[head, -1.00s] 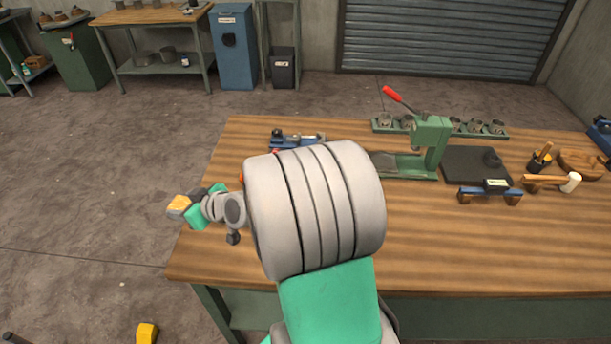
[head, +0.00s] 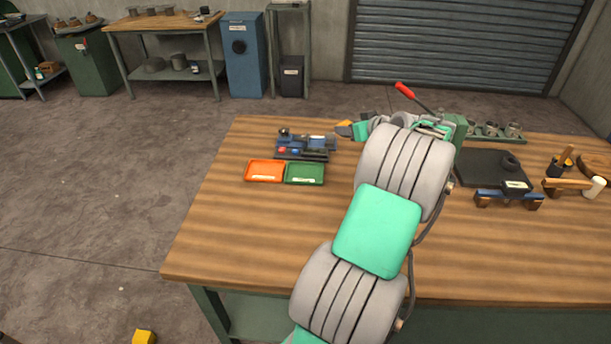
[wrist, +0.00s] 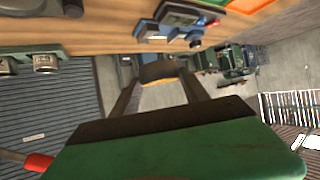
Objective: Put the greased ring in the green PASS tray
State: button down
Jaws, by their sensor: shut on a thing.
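The green tray (head: 304,180) lies on the bench beside the orange tray, with nothing visible in it. My gripper (head: 343,126) is over the back of the bench, beyond and to the right of the tray. In the wrist view, the fingers (wrist: 160,88) reach away from the green palm. A small tan-yellow piece (wrist: 160,71) shows between their tips. It seems to be the ring, but its shape and any grease cannot be made out. A sliver of the green tray shows at the top edge of the wrist view.
The orange tray (head: 265,172) and a blue device (head: 305,146) are near the green tray. A green press (head: 461,127) with a red handle (head: 404,90) is partly hidden by my arm. The bench's left front is clear.

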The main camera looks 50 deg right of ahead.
jog(key=w+a+f+p, duration=0.3)
jog(key=w+a+f, duration=0.15)
jog(key=a, duration=0.45)
jog(key=p, duration=0.1)
send_over(307, 177)
notch_tip(307, 177, down, 5)
jog(key=shift+w+d+r, duration=0.1)
jog(key=shift+d+r, duration=0.05)
jog(key=shift+r, duration=0.05)
notch_tip(307, 177, down, 3)
jog(key=shift+r+p, duration=0.1)
jog(key=shift+p, duration=0.75)
jog(key=shift+f, duration=0.45)
jog(key=c, duration=0.6)
grip_release()
jog(key=shift+o, duration=0.2)
